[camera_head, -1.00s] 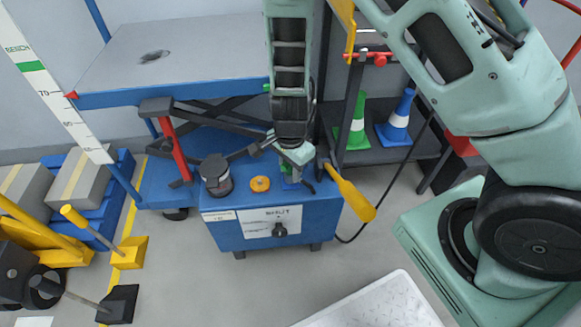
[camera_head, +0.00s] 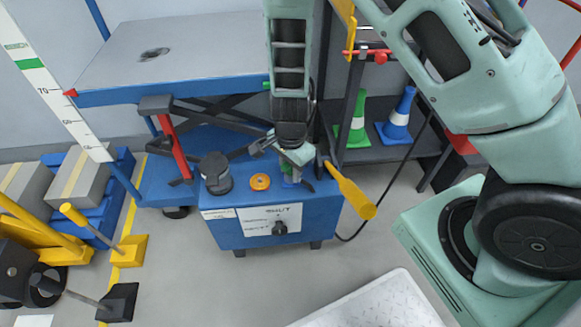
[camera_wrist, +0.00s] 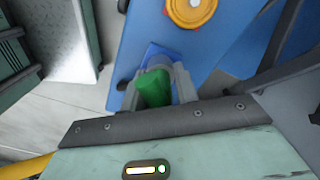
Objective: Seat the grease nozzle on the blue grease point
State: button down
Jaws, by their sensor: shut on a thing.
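My gripper (camera_wrist: 158,92) is shut on a green cylindrical piece (camera_wrist: 154,88), which I take to be the grease nozzle. It stands between the grey fingers in the wrist view. A small blue square block (camera_wrist: 158,51), likely the blue grease point, shows just beyond it on the blue cabinet's top. The nozzle's tip is hidden, so I cannot tell whether it touches the point. In the head view my gripper (camera_head: 291,168) points down over the right part of the blue cabinet (camera_head: 225,228), and the wrist hides most of the nozzle and point.
An orange ring (camera_head: 260,182) and a black round cap (camera_head: 215,174) sit left of my gripper on the cabinet. A yellow-handled lever (camera_head: 352,194) juts out at its right. A blue lift table (camera_head: 180,97) stands behind. A dark shelf (camera_head: 385,153) holds green and blue cones.

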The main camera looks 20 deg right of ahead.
jog(key=shift+f, duration=0.2)
jog(key=c, duration=1.3)
grip_release()
jog(key=shift+c, duration=0.2)
jog(key=shift+r, duration=0.1)
notch_tip(320, 180, up, 11)
jog(key=p, duration=1.1)
